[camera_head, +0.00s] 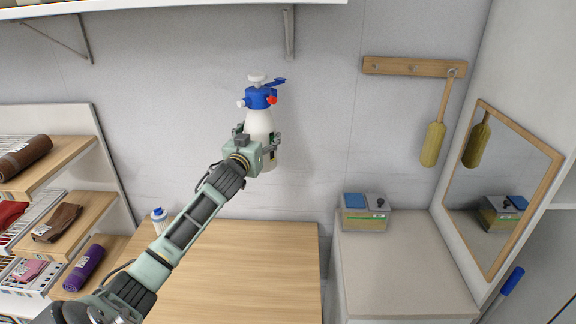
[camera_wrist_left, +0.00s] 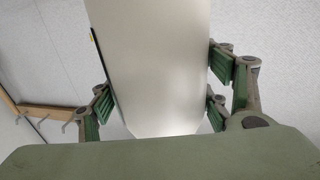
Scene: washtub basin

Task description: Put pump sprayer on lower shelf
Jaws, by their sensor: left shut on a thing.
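The pump sprayer (camera_head: 259,122) has a white body, a blue collar, a white pump knob and a red part at its side. My left gripper (camera_head: 258,143) is shut on its body and holds it upright, in front of the grey wall and above the wooden table. In the left wrist view the sprayer's pale body (camera_wrist_left: 155,65) fills the middle between the green-padded fingers (camera_wrist_left: 160,95). The wooden shelves (camera_head: 75,212) at the left hold rolled cloths on several levels. A white shelf (camera_head: 180,4) crosses the top. My right gripper is not in view.
The wooden table (camera_head: 250,270) is mostly bare; a white and blue bottle (camera_head: 158,215) stands at its back left, partly behind my arm. A grey box (camera_head: 366,218) sits on the white counter (camera_head: 400,265). A peg rail (camera_head: 414,66) holds a yellow brush (camera_head: 433,143) beside a mirror (camera_head: 505,185).

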